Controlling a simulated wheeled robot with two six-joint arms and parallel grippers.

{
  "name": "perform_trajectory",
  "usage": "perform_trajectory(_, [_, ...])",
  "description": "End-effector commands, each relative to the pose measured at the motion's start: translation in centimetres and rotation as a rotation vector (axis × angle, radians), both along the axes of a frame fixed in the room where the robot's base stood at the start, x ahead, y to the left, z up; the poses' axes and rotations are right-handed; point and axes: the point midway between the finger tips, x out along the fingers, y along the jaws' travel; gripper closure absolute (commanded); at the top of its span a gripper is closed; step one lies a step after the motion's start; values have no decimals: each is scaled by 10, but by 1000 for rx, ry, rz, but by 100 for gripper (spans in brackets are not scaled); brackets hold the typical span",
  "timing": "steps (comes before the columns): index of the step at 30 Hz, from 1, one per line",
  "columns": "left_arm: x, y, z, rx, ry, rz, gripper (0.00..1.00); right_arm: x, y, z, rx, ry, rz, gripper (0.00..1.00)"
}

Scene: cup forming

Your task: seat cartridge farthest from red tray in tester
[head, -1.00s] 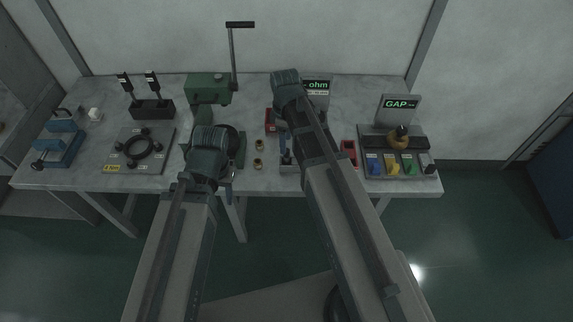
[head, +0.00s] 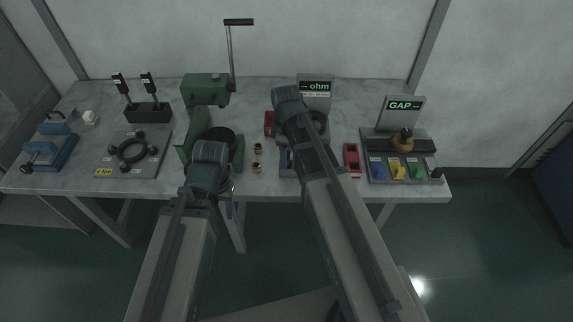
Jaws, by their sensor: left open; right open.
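The tester with the green "ohm" display (head: 315,86) stands at the back of the bench, right of centre; my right arm covers much of its base. A red tray (head: 352,160) lies right of the tester, and a smaller red piece (head: 269,122) shows left of it. Two small brass pieces (head: 257,148) stand on the bench left of the tester; I cannot tell whether they are cartridges. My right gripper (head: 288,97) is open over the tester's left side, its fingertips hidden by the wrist. My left gripper (head: 212,160) is open in front of the green press, its fingertips mostly hidden.
The green press (head: 205,90) has a tall lever. At left are a black ring fixture (head: 133,150), a black stand (head: 149,113) and a blue clamp (head: 50,150). At right is the GAP gauge (head: 402,112) with coloured blocks.

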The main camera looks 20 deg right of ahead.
Motion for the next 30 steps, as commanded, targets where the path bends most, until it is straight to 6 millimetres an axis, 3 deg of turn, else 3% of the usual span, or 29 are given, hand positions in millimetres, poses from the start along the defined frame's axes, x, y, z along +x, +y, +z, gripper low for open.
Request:
perform_trajectory(2, [0,0,1,0,0,0,50,0,0,1,0,0,0,38])
perform_trajectory(12, [0,0,1,0,0,0,50,0,0,1,0,0,0,99])
perform_trajectory(25, [0,0,2,0,0,0,50,0,0,2,0,0,0,100])
perform_trajectory(30, [0,0,14,0,0,0,50,0,4,15,0,0,0,100])
